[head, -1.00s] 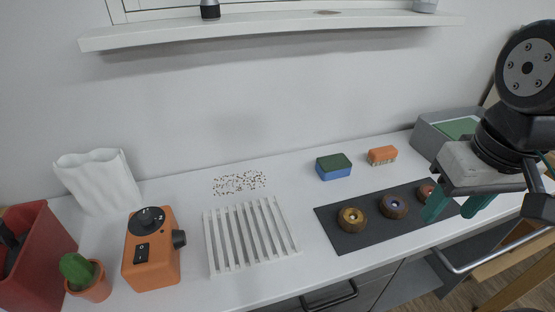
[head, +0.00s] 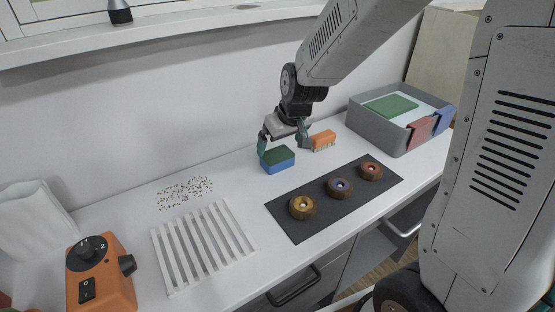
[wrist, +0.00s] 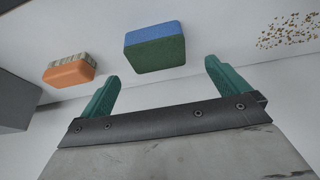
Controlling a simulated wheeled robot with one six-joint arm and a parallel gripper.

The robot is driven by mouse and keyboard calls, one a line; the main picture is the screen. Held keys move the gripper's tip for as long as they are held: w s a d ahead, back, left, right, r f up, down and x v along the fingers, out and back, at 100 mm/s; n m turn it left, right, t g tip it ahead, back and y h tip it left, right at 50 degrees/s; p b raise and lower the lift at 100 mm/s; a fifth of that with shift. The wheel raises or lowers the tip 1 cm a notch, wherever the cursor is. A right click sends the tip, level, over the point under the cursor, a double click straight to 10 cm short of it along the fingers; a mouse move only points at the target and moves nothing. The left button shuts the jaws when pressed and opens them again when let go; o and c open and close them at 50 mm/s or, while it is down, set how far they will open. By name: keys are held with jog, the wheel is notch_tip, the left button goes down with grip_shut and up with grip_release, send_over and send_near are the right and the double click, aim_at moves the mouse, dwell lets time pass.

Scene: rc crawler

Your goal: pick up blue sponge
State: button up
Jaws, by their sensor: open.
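The blue sponge (head: 279,166), blue below with a dark green top layer, lies on the white counter near the wall. In the wrist view the sponge (wrist: 154,48) is just beyond the fingertips, roughly between them and nearer the left finger. My gripper (head: 284,145) is open and empty, just above and behind the sponge in the head view. In the wrist view both teal fingers of my gripper (wrist: 162,72) are spread wide. I see no contact with the sponge.
An orange brush (head: 322,141) lies close to the right of the sponge. A dark mat (head: 322,222) with three round knobbed pieces lies in front. Brown crumbs (head: 186,193) and a white rack (head: 204,247) are to the left. A grey bin (head: 380,134) stands at the right.

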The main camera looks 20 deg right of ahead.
aim_at(278, 154)
jog(key=x, duration=0.7)
jog(key=shift+w+d+f, duration=0.15)
jog(key=shift+d+f, duration=0.1)
jog(key=shift+f, duration=0.1)
jog(key=c, duration=0.9)
